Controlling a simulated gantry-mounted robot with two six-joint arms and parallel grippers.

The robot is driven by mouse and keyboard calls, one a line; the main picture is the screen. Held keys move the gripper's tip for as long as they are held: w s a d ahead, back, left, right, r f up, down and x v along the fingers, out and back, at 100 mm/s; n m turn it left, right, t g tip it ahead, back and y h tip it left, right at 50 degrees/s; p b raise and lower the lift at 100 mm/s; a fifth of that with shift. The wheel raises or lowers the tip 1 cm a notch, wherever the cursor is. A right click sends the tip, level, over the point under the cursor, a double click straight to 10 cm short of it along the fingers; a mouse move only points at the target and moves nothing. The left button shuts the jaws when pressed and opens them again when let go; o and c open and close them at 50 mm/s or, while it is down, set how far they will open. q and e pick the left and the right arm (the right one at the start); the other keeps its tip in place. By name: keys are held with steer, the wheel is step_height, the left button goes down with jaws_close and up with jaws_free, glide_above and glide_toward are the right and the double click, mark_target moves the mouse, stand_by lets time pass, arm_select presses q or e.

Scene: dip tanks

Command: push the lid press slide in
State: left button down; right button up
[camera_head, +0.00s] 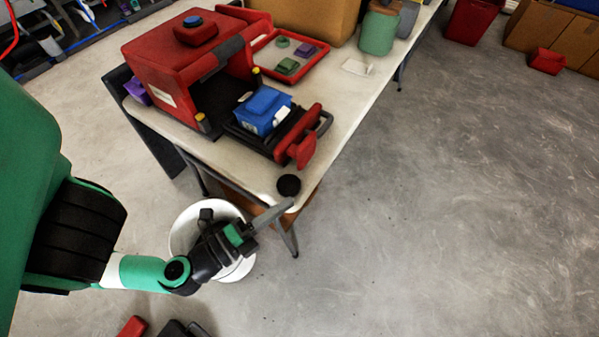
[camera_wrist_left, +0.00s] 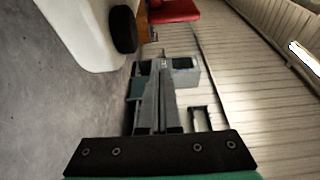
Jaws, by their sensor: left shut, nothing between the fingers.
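The lid press (camera_head: 165,60) is a red housing with a dark opening, standing on the white table. Its slide (camera_head: 245,140) sticks out of the opening toward the table's front edge, carrying a blue box (camera_head: 263,110). A red handle (camera_head: 303,140) is at the slide's outer end. A red part, apparently this handle, shows in the left wrist view (camera_wrist_left: 172,11). My left gripper (camera_head: 285,207) is shut and empty, by the table's near corner, apart from the handle. Its closed fingers fill the middle of the wrist view (camera_wrist_left: 165,75). My right gripper is not in view.
A black round piece (camera_head: 289,185) sits at the table corner close to my left fingers. A red-rimmed tray (camera_head: 262,72) holds green and purple pieces behind the slide. A white bucket (camera_head: 182,232) stands under my left wrist.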

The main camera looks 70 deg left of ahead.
mark_target(299, 182)
arm_select(q)
steer(key=w+a+p, duration=0.2)
steer(key=w+p, duration=0.1)
steer(key=w+a+p, duration=0.3)
steer(key=p, duration=0.1)
steer(key=shift+w+a+r+p, duration=0.2)
steer(key=shift+w+a+p, duration=0.1)
steer(key=shift+w+a, duration=0.05)
steer(key=shift+s+a, duration=0.2)
steer(key=shift+s, duration=0.1)
steer(key=shift+a+f, duration=0.1)
steer(key=shift+a, duration=0.1)
steer(key=shift+s, duration=0.1)
steer(key=shift+p, duration=0.35)
